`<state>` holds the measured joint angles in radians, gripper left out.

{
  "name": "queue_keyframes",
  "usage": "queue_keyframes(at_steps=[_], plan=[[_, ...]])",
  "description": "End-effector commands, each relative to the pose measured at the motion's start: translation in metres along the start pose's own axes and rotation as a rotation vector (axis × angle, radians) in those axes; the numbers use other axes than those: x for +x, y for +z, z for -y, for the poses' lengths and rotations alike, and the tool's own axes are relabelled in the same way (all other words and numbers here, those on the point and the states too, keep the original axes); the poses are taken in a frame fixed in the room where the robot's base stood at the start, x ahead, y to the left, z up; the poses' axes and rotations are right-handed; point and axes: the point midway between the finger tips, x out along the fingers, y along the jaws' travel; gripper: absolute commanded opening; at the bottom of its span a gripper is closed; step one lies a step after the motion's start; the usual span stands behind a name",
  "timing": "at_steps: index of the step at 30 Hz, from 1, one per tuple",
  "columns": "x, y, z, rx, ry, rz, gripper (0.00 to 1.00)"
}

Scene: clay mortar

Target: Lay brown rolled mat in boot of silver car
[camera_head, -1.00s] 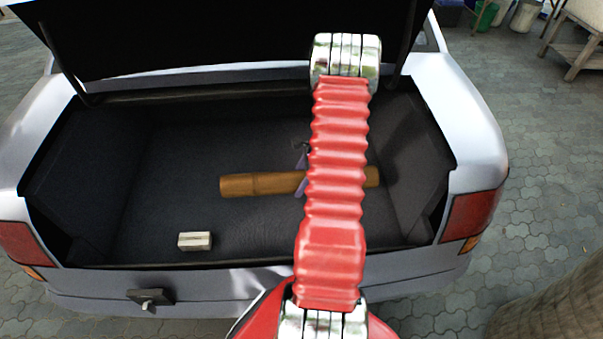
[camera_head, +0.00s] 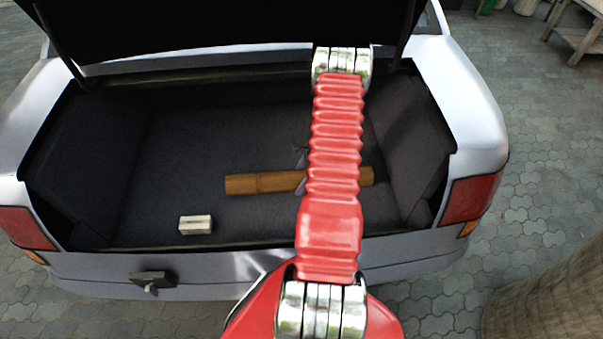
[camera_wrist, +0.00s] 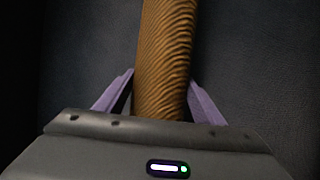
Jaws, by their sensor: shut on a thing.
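The brown rolled mat (camera_head: 262,183) lies lengthwise across the picture inside the open boot (camera_head: 180,140) of the silver car (camera_head: 470,110). It also fills the middle of the wrist view (camera_wrist: 165,55). My gripper (camera_wrist: 160,95) has a purple finger on each side of the mat and is shut on it. In the head view my red arm covers part of the mat and most of my gripper (camera_head: 301,175). I cannot tell whether the mat touches the boot floor.
A small cream box (camera_head: 195,224) sits on the boot floor, front left. The raised boot lid (camera_head: 220,25) hangs above. A tow hitch (camera_head: 152,281) sticks out from the bumper. A trunk-like column (camera_head: 550,295) stands at the right.

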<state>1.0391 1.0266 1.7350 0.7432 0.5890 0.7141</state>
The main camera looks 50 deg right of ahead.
Motion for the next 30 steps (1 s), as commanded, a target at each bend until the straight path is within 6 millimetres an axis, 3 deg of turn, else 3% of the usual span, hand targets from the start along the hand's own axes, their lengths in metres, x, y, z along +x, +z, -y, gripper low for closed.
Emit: queue_keyframes(at_steps=[12,25,26,30], plan=[[0.034,-0.014,0.0,0.0,0.001,0.0,0.22],[0.039,-0.016,0.0,0.0,0.0,0.0,0.22],[0.039,-0.016,0.0,0.0,0.0,0.0,0.63],[0.039,-0.016,0.0,0.0,0.0,0.0,0.73]])
